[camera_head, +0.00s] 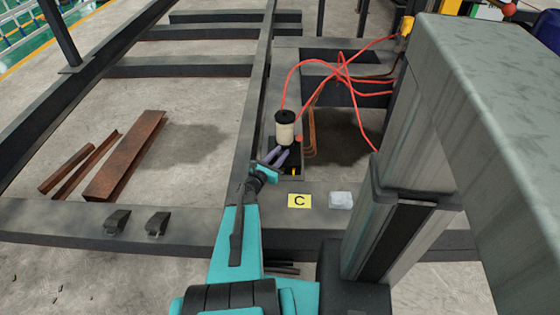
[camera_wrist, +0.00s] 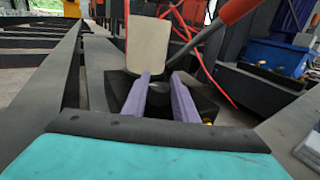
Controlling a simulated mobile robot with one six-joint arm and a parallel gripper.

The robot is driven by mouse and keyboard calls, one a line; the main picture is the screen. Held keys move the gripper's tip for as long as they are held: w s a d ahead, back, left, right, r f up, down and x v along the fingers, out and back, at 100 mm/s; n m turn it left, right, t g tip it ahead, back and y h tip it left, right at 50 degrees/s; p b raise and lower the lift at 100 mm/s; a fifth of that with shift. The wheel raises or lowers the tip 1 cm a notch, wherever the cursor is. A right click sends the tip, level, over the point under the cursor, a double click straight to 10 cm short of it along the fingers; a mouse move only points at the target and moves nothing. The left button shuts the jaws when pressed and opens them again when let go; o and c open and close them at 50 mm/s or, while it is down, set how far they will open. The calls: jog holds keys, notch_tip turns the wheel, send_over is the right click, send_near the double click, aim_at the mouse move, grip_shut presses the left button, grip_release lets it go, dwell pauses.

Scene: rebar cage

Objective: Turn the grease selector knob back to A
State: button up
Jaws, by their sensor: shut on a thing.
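The grease unit is a black block (camera_head: 292,170) on the steel frame, with a cream canister (camera_head: 285,132) with a black lid upright on it. My gripper (camera_head: 276,158) reaches the front of this block from below. In the wrist view, its two purple fingers (camera_wrist: 160,80) point at the block just below the canister (camera_wrist: 147,45). They are shut on a dark part between them, taken as the selector knob (camera_wrist: 158,100); the fingers hide most of it. I cannot read its setting or any letter A.
A grey lever with a red end (camera_wrist: 238,8) slants up close to the right of the fingers. Red hoses (camera_head: 330,60) loop behind. A yellow C card (camera_head: 299,201) and a whitish block (camera_head: 340,200) lie in front. A grey column (camera_head: 400,220) stands at right.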

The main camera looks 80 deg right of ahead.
jog(key=shift+s+a+n+t+h+b, duration=0.1)
jog(key=shift+s+n+t+h+b, duration=0.1)
jog(key=shift+n+t+b, duration=0.35)
jog(key=shift+s+a+n+t+h+b, duration=0.15)
jog(key=shift+n+t+h+b, duration=0.1)
jog(key=shift+t+b, duration=0.45)
jog(key=o, duration=1)
jog(key=shift+d, duration=0.1)
jog(key=shift+o, duration=0.2)
jog(key=shift+w, duration=0.15)
jog(key=p+v, duration=0.1)
jog(key=v, duration=1.2)
jog(key=shift+w+a+p, duration=0.15)
jog(key=shift+a+p, duration=0.15)
jog(key=shift+a, duration=0.05)
